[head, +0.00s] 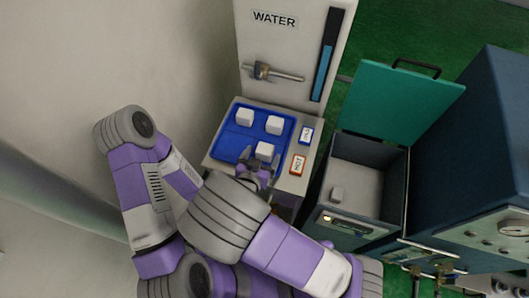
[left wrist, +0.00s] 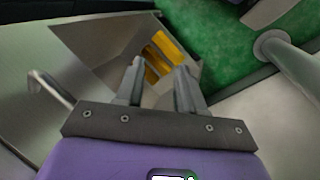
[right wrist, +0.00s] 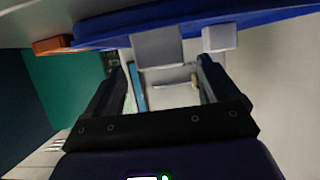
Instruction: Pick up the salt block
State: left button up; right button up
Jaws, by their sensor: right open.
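Three white salt blocks sit on a blue tray: one at the back left (head: 244,116), one at the right (head: 274,124) and one at the front (head: 264,151). My right gripper (head: 259,170) is open at the tray's front edge, close to the front block. In the right wrist view a block (right wrist: 158,46) lies ahead, between the lines of the two fingers (right wrist: 160,66); a second block (right wrist: 219,38) is to its right. I cannot tell whether the fingertips reach beside the near block. My left gripper (left wrist: 159,68) is open and empty, away from the tray.
The blue tray (head: 228,143) rests on a ledge below a WATER panel (head: 275,50) with a lever. Two small labelled plates lie right of the tray.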

aim_at(264, 152)
jog(key=b+x, duration=0.1)
jog(key=x, duration=0.3)
jog(key=shift+s+a+f, duration=0.1)
jog(key=shift+f, duration=0.05)
jog(key=shift+w, duration=0.25)
jog(key=c, duration=1.2)
notch_tip(264, 152, up, 10)
jog(key=p, duration=0.4)
jog(key=w+d+r+n+y, duration=0.1)
jog(key=w+d+r, duration=0.1)
jog(key=d, duration=0.3)
jog(key=w+d+r+n+y, duration=0.1)
jog(key=w+d+r, duration=0.2)
jog(key=d, duration=0.3)
jog(key=w+d+r+n+y, duration=0.1)
jog(key=w+d+r+y, duration=0.1)
jog(key=w+d, duration=0.3)
jog(key=shift+d+r+n+t, duration=0.2)
jog(key=shift+d+n+t, duration=0.15)
jog(key=shift+d, duration=0.35)
